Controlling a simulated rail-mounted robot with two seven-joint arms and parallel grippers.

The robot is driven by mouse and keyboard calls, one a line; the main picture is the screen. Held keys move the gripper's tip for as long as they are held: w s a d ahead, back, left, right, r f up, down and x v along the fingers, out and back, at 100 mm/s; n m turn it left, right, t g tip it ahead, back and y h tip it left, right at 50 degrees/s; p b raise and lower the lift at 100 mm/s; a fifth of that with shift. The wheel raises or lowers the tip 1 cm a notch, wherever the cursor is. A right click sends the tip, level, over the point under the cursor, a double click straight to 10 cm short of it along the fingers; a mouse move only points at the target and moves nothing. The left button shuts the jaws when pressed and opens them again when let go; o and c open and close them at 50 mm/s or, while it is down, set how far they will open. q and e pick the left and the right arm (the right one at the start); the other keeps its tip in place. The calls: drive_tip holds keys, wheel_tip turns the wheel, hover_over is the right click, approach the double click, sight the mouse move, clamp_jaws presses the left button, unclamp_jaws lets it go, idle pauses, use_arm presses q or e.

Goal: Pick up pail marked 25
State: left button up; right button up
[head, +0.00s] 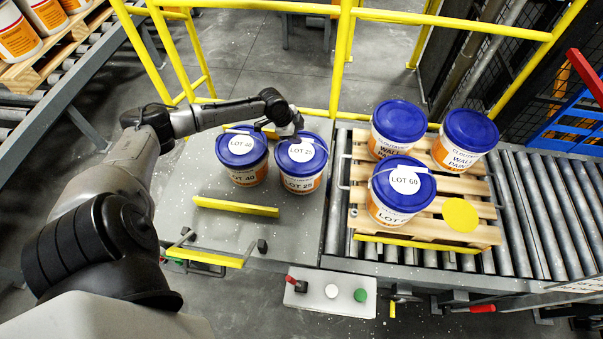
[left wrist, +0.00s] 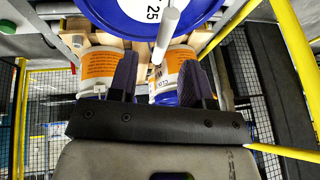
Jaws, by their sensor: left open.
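The pail marked 25 (head: 300,182) stands upright on the grey table, with a blue lid and a round white LOT 25 label. In the left wrist view its blue lid (left wrist: 115,12) fills the top edge, with a white handle grip (left wrist: 168,32) hanging in front of the fingers. My left gripper (head: 294,132) is at the far edge of this pail's lid. In the wrist view its two dark fingers (left wrist: 158,75) are apart, with nothing seen clamped between them. Contact with the handle cannot be told. My right gripper is not in view.
A pail marked LOT 40 (head: 241,172) stands close at the left. A wooden pallet (head: 432,230) on the roller conveyor holds the LOT 60 pail (head: 400,195), two other pails and a yellow disc (head: 460,215). Yellow rails (head: 342,60) stand behind; a yellow bar (head: 236,207) lies in front.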

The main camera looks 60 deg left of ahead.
sight(301, 160)
use_arm(q)
drive_tip(key=shift+x, duration=2.65)
drive_tip(key=shift+s+a, duration=0.1)
drive_tip(key=shift+c, duration=0.3)
clamp_jaws()
drive_tip(key=shift+a+r, duration=0.1)
drive_tip(key=shift+r, duration=0.1)
drive_tip(key=shift+f, duration=0.1)
